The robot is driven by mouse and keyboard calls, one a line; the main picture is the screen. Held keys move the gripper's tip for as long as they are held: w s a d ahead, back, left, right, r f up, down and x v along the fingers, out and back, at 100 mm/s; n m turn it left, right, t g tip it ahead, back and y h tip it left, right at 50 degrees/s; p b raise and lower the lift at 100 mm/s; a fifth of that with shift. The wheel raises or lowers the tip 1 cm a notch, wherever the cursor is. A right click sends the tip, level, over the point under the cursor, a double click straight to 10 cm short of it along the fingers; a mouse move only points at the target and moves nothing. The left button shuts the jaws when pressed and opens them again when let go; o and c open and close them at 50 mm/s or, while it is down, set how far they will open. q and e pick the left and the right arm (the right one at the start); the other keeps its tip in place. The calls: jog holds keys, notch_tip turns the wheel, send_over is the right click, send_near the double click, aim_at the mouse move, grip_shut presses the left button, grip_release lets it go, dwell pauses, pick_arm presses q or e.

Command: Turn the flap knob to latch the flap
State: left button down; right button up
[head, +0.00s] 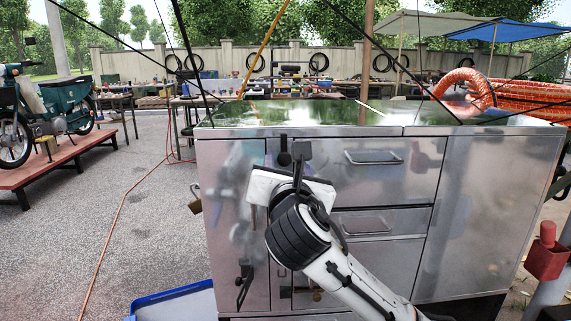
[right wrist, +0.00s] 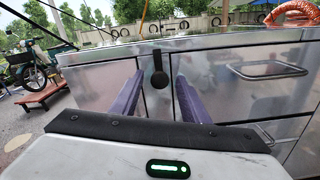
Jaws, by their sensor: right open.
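The knob is a black hanging piece with a rounded lower end (head: 284,157), near the top of the metal cabinet front. It also shows in the right wrist view (right wrist: 159,70), hanging straight down beside a vertical panel seam. Which panel is the flap, I cannot tell for sure. My right gripper (head: 287,182) is in front of the cabinet, just below the knob in the head view. In the right wrist view its two purple fingers (right wrist: 160,88) are spread and empty, with the knob seen between their tips, apart from both. My left gripper is not in view.
The steel cabinet (head: 492,190) has drawers with bar handles (head: 374,157) to the right of the knob. A padlock (head: 195,198) hangs at its left side. A blue tray (head: 172,302) lies on the ground at front left. A red holder (head: 546,255) stands at the right.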

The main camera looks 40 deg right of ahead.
jog(key=shift+w+d, duration=0.15)
jog(key=shift+w, duration=0.1)
grip_shut()
